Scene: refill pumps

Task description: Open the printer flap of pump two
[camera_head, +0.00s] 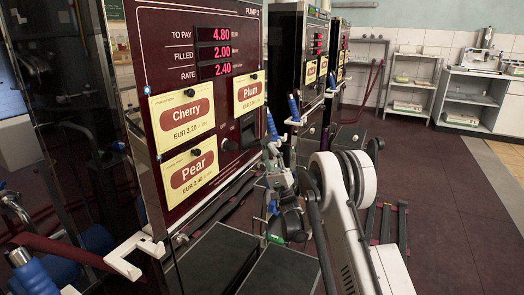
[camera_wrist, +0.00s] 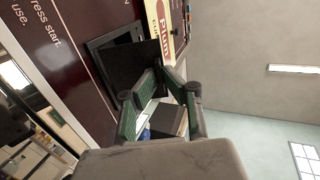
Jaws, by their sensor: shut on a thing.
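Pump two (camera_head: 222,14) is a dark red panel with lit red digits, at the left of the head view. Its panel (camera_wrist: 60,45) fills the left of the wrist view, turned sideways. There, the printer flap (camera_wrist: 132,62) is a flat black plate standing tilted out of a black frame (camera_wrist: 98,42), beside the yellow Plum label. My gripper (camera_wrist: 142,102) has its green-padded fingers at the flap's near edge and is shut on it.
Cherry (camera_head: 185,115), Pear (camera_head: 190,172) and Plum (camera_head: 249,92) labels are on the panel. A white bracket (camera_head: 135,252) juts out below it. More pumps (camera_head: 318,50) stand behind. Shelves (camera_head: 412,80) line the back wall. The floor (camera_head: 450,205) at right is clear.

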